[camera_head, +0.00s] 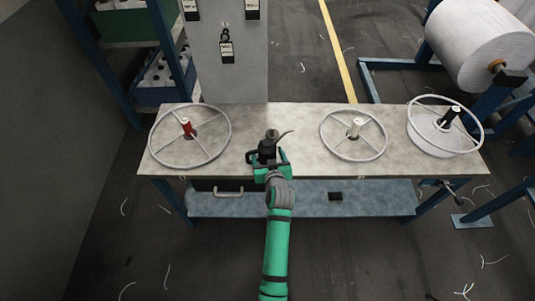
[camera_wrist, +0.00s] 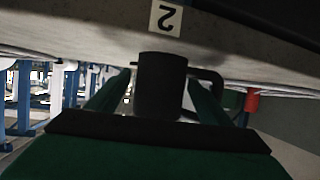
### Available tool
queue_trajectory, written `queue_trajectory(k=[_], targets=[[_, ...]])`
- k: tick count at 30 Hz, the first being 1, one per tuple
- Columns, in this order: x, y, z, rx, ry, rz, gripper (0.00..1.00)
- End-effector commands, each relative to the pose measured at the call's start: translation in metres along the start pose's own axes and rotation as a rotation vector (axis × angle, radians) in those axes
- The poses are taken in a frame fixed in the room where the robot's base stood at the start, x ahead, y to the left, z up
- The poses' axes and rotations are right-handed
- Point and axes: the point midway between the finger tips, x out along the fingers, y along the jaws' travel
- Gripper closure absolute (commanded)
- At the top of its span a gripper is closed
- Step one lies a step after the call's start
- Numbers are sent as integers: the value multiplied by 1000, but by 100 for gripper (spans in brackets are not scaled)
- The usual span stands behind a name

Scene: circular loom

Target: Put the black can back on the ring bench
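The black can (camera_head: 268,149), with a thin curved spout pointing right, is upright at the front middle of the ring bench (camera_head: 300,150). My gripper (camera_head: 268,163) reaches it from the front, one green finger on each side. In the wrist view, which appears upside down, the can (camera_wrist: 162,85) sits between the fingers (camera_wrist: 160,95), which look closed on it; its dark handle shows on the right. Whether the can's base touches the bench top cannot be told.
A third ring (camera_head: 446,124) with a white drum is far right. A number 2 label (camera_wrist: 166,18) marks the bench.

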Motion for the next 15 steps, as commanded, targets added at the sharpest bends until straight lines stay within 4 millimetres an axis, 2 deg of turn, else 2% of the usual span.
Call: queue_trajectory(k=[8, 11, 15], targets=[[-4, 0, -2, 0, -1, 0, 27], [-17, 0, -2, 1, 0, 1, 27], [-44, 0, -2, 1, 0, 0, 27]])
